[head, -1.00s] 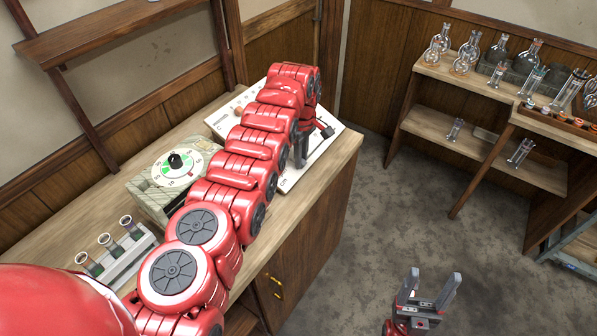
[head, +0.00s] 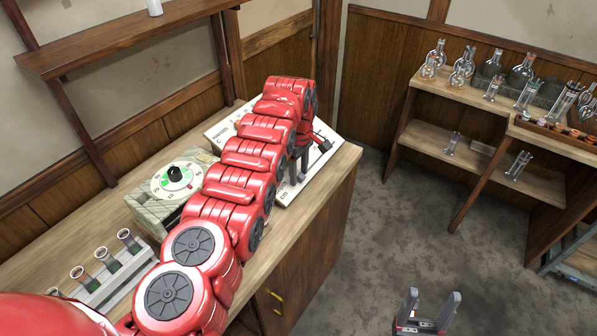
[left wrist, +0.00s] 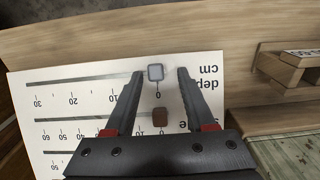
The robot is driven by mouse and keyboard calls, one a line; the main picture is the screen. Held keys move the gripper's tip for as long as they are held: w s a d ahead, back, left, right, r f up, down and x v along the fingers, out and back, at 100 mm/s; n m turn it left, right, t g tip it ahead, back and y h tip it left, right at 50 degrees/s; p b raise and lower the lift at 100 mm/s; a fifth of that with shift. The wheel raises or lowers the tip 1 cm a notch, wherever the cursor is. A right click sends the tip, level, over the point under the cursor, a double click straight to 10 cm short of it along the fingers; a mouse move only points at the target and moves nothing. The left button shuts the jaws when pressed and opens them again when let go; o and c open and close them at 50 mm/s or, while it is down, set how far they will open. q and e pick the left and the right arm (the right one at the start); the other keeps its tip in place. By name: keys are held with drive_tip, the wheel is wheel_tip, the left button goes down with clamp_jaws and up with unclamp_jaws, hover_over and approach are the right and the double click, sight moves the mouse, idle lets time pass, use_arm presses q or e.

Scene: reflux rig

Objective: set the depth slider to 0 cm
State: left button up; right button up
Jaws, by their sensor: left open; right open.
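The slider panel (left wrist: 90,98) is white and shows upside down in the left wrist view, with a "depth cm" scale from 0 to 30. My left gripper (left wrist: 160,75) is open, with one finger on each side of this knob and a gap at both sides. In the head view my left gripper (head: 297,165) is low over the panel (head: 312,177), and my arm hides much of it. My right gripper (head: 428,308) is open and empty over the floor.
A second slider with a brown knob (left wrist: 160,118) lies close to the gripper. A dial box (head: 165,190) and a test tube rack (head: 110,285) stand on the counter. A wooden block structure (left wrist: 290,65) is beside the panel. Glassware stands on the shelves (head: 490,95).

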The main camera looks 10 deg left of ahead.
sight(300, 175)
use_arm(q)
drive_tip(key=shift+r, duration=0.5)
wheel_tip(300, 175, up, 3)
drive_tip(key=shift+d+r+p, duration=0.1)
drive_tip(key=shift+r+p, duration=0.05)
drive_tip(key=shift+p, duration=0.15)
wheel_tip(300, 175, up, 13)
drive_tip(key=p, duration=1.2)
